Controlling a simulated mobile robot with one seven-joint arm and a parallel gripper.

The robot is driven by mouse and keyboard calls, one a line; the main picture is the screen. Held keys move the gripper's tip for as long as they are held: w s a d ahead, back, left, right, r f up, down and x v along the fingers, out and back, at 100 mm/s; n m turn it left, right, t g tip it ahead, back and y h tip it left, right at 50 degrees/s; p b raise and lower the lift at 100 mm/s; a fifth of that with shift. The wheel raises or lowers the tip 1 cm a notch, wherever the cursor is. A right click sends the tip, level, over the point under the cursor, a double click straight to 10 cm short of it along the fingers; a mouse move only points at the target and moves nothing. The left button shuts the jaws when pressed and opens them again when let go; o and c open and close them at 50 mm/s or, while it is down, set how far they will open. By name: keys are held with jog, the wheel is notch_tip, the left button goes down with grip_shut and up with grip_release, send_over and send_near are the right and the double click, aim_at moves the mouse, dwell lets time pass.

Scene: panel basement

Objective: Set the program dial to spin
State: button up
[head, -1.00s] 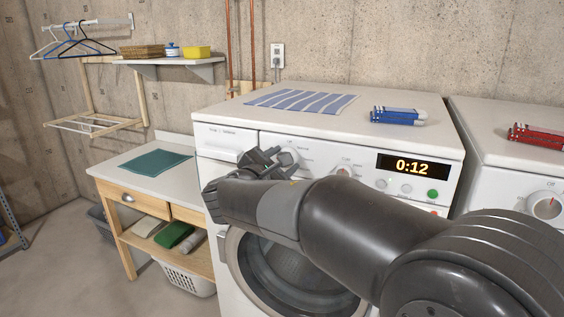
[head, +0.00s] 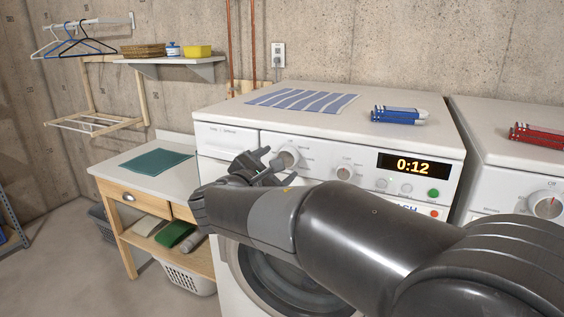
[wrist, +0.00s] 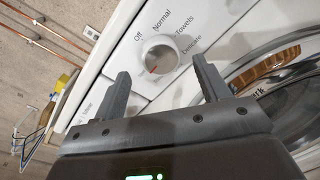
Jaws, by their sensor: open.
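The program dial (head: 287,157) is a round white knob on the washer's front panel. In the wrist view the dial (wrist: 160,58) lies beyond and between the fingertips, with its red mark at the lower left of the knob. Labels Off, Normal, Towels and Delicate read around it; lettering below the knob is too small or hidden to read. My gripper (head: 270,165) is open, just left of the dial in the head view. In the wrist view my gripper (wrist: 162,72) has a finger on each side of the dial, apart from it.
The washer (head: 222,140) also has a smaller knob (head: 344,173), a display (head: 414,166) reading 0:12, and a green button (head: 433,193). A striped cloth (head: 300,101) and blue bundle (head: 398,115) lie on top. A second machine (head: 510,185) stands at right; a wooden table (head: 128,170) at left.

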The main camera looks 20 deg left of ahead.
jog(key=s, duration=0.7)
jog(key=shift+s+a, duration=0.25)
jog(key=shift+r, duration=0.1)
jog(key=d+f+m+g+h, duration=0.35)
jog(key=d+m, duration=0.25)
jog(key=d, duration=1)
jog(key=d+f+m+g+h, duration=0.2)
jog(key=d+m+g, duration=0.35)
jog(key=d, duration=0.95)
jog(key=s+d+f+m+g+y, duration=0.3)
jog(key=s+d+f+m+y, duration=0.3)
jog(key=s+d+f+m, duration=0.3)
jog(key=s+d+m, duration=0.4)
jog(key=s+m, duration=0.2)
jog(key=m, duration=0.1)
jog(key=shift+d+m+y, duration=0.2)
jog(key=shift+m+y, duration=0.15)
jog(key=shift+s, duration=0.1)
jog(key=shift+c, duration=0.6)
